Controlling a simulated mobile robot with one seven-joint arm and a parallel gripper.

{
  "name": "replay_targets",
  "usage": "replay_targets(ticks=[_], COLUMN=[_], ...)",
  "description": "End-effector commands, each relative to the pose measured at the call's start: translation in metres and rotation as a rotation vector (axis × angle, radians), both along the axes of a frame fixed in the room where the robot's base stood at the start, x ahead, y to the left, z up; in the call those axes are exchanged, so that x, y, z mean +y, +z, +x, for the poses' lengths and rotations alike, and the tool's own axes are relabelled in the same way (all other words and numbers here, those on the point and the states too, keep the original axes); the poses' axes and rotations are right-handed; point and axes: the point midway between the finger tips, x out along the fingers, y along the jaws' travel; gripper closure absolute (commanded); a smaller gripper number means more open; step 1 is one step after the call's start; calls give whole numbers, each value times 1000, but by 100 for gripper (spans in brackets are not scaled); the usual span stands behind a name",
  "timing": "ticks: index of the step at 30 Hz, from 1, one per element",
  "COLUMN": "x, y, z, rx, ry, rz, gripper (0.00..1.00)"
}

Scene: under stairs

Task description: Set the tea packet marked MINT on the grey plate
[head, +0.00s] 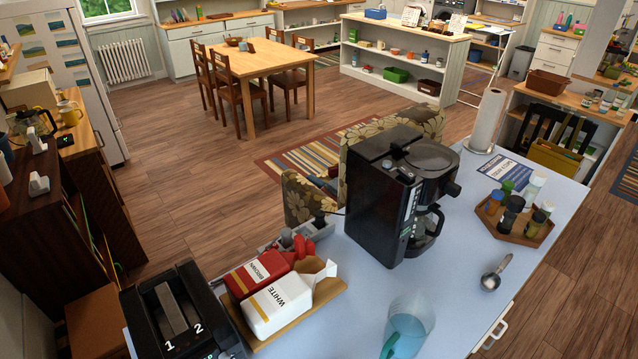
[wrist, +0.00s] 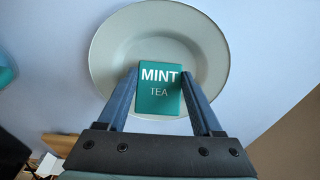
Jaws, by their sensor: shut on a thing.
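The tea packet marked MINT (wrist: 160,101) is a teal packet with white lettering, seen in the wrist view. My gripper (wrist: 159,74) is shut on it, with one blue finger along each side. The packet overlaps the middle and near part of the grey plate (wrist: 103,52), which is round with a wide rim. I cannot tell from this view whether the packet touches the plate or is held above it. The head view shows neither the packet, the plate nor my gripper.
The pale blue counter (head: 455,250) holds a black coffee maker (head: 378,205), a toaster (head: 178,315), white and red bread bags (head: 278,306) on a board, a spice tray (head: 514,222), a paper towel roll (head: 487,120), a metal scoop (head: 490,280) and a teal pitcher (head: 408,325).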

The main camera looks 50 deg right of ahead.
Motion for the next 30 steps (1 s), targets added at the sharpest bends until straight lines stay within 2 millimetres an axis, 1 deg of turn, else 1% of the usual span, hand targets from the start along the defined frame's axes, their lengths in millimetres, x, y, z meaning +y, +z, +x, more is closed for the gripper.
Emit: replay_targets(ticks=[1,2,6,7,15,20,23,30], x=[0,0,0,0,0,0,0,2], y=[-3,-3,-2,-2,-1,7,19,64], z=[0,0,0,0,0,0,-2,-8], rx=[0,0,0,0,0,-2,-3,-3], ry=[0,0,0,0,0,0,0,0], rz=[0,0,0,0,0,-1,-2,-3], gripper=[100,31,6,3,3,3,3,3])
